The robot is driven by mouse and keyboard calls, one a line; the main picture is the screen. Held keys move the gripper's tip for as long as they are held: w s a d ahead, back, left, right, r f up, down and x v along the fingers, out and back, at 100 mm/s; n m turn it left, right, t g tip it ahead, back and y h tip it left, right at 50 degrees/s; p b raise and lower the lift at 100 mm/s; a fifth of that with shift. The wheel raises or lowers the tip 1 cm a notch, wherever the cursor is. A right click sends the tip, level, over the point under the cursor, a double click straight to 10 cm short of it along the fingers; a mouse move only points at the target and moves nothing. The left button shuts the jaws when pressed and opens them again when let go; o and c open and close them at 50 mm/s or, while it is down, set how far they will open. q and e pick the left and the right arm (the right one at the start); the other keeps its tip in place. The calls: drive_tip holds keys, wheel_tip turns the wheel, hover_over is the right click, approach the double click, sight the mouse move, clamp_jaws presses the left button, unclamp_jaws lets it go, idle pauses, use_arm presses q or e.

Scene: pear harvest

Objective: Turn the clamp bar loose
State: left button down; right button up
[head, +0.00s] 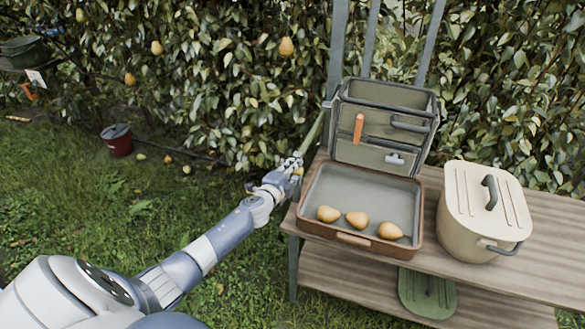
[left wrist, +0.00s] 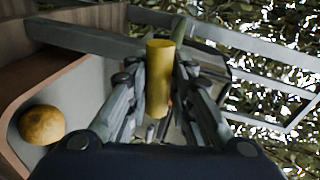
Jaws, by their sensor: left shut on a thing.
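The clamp bar (head: 314,133) is a thin green bar slanting up and right beside the open case, at the left end of the bench. My left gripper (head: 295,164) reaches its lower end in the head view. In the left wrist view, a yellow cylindrical grip (left wrist: 159,75) stands between the fingers of my left gripper (left wrist: 160,90), with a green part behind it. The fingers are closed around this grip. How the bar is fastened is hidden. My right gripper is not in view.
The open brown case (head: 352,239) holds three pears in its tray, with tools in its upright lid. A cream lidded pot (head: 470,235) stands to its right on the wooden bench (head: 550,240). A hedge rises behind. A red bucket (head: 118,145) stands on the grass.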

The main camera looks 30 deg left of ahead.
use_arm(q)
drive_tip(key=shift+s+d+f+m, duration=0.15)
drive_tip(key=shift+f+m, duration=0.1)
drive_tip(key=shift+m, duration=0.25)
drive_tip(key=shift+f, duration=0.1)
drive_tip(key=c, duration=1.5)
unclamp_jaws()
drive_tip(key=shift+o, duration=0.4)
drive_tip(key=shift+y, duration=0.3)
drive_tip(key=v, duration=1.1)
drive_tip(key=shift+s+r, duration=0.3)
drive_tip(key=shift+s, duration=0.05)
